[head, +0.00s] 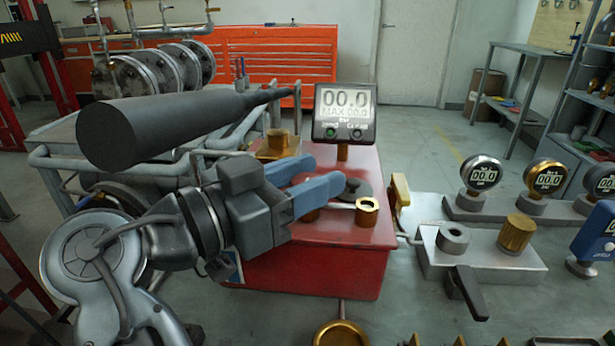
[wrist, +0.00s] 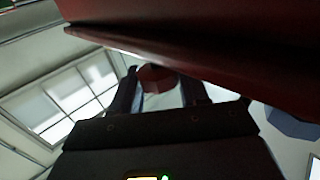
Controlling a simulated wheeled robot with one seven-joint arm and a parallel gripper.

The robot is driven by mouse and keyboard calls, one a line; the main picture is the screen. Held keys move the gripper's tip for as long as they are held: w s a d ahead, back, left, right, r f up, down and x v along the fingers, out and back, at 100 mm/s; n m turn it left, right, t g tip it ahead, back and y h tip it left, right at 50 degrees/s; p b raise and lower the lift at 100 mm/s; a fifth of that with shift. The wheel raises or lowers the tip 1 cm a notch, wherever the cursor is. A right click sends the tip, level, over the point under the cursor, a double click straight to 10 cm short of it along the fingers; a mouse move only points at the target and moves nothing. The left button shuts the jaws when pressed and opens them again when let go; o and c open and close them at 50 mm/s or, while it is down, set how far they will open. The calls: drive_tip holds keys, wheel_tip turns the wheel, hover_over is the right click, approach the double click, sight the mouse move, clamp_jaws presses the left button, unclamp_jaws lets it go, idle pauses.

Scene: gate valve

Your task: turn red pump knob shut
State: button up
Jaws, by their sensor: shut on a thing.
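The red pump (head: 310,262) is a red box with a digital gauge (head: 345,112) reading 00.0 at its back edge. My gripper (head: 328,172) reaches over the pump's top from the left, its two blue fingers pointing right. In the wrist view, a dark red knob (wrist: 156,77) sits between the two fingers, and my gripper is shut on it. In the head view the fingers largely hide the knob, and its turned position cannot be told. A brass fitting (head: 367,211) stands on the pump's front right.
A long dark cylinder (head: 165,125) spans above my gripper. A metal block (head: 480,255) with a black lever and a brass knob is at right. Round gauges (head: 481,174) stand behind it. Grey pipework (head: 60,160) is at left. Open floor lies behind the pump.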

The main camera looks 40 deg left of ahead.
drive_tip(key=o, duration=1)
drive_tip(key=shift+c, duration=0.2)
drive_tip(key=v, duration=0.7)
drive_tip(key=shift+s, duration=0.35)
drive_tip(key=shift+a, duration=0.15)
